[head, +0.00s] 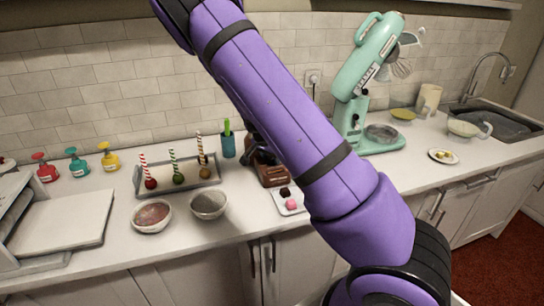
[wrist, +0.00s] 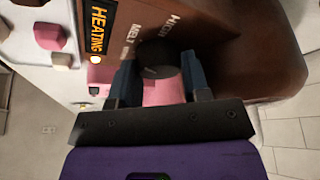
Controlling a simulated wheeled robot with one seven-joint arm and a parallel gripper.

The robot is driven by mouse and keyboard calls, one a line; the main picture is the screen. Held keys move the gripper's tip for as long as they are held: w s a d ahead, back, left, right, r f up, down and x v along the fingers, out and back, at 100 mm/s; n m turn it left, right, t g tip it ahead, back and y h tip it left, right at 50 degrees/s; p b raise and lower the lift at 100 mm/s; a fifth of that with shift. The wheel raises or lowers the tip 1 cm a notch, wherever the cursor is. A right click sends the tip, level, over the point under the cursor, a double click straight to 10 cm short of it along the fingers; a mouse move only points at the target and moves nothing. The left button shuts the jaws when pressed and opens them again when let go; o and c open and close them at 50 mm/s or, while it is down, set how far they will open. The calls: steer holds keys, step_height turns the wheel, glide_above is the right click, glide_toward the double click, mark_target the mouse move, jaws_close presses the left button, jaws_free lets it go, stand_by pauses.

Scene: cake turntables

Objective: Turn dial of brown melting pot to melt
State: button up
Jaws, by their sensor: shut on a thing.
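The brown melting pot (head: 272,174) stands on the counter, partly hidden behind my purple arm in the head view. My gripper is mostly hidden behind the arm in the head view.
A small white tray (head: 291,208) with a pink and a dark sweet lies in front of the pot. A teal cup (head: 228,147) and a rack of candy sticks (head: 180,181) stand to the left. Two bowls sit near the front edge. A mint mixer (head: 366,60) stands to the right.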

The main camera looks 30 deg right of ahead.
steer(key=shift+a, duration=0.1)
stand_by(0.3)
steer(key=o, duration=0.6)
